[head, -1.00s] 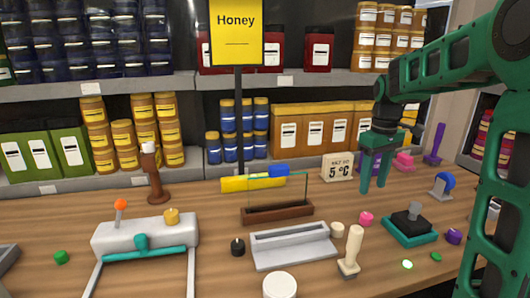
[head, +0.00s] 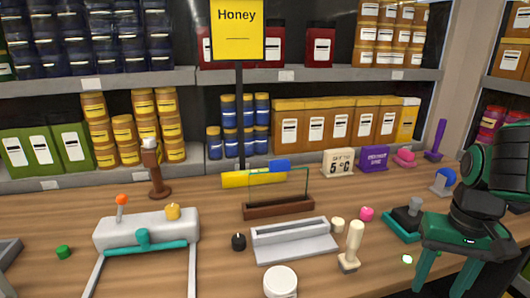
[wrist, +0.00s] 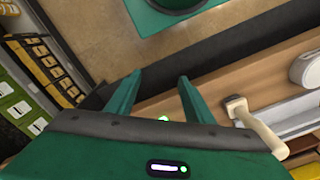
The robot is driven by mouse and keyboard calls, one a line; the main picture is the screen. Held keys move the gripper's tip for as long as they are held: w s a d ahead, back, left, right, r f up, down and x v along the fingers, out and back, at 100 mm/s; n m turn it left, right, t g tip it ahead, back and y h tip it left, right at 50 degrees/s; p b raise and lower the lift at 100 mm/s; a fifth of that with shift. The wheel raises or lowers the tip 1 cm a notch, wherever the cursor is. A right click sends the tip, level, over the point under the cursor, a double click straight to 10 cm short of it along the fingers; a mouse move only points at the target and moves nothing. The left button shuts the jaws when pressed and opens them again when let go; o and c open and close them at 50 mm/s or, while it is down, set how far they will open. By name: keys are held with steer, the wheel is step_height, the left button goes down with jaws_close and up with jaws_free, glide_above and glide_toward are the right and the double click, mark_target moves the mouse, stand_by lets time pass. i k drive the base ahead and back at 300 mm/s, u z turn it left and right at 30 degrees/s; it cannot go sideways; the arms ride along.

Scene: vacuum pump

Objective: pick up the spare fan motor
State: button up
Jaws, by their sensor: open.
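I cannot tell any thing in view as the spare fan motor for sure. Candidates by shape are a grey stand with a blue round part (head: 444,180) at the right back and a black block with a grey knob on a teal base (head: 405,218), partly behind my gripper. My gripper (head: 440,284) is at the front right of the counter, fingers pointing down, open and empty. In the wrist view its two fingers (wrist: 160,80) stand apart with nothing between their tips.
A cream-handled tool (head: 352,246) and a white round jar (head: 281,281) stand left of my gripper. A small glowing green disc (head: 407,259) lies beside it. A grey tray (head: 295,248) and a glass panel on a brown base (head: 278,207) are mid-counter. Shelves line the back.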

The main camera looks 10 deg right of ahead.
mark_target(410, 217)
steer(key=k, duration=1)
steer(key=z, duration=1.35)
steer(key=i, duration=0.3)
steer(key=u, duration=0.3)
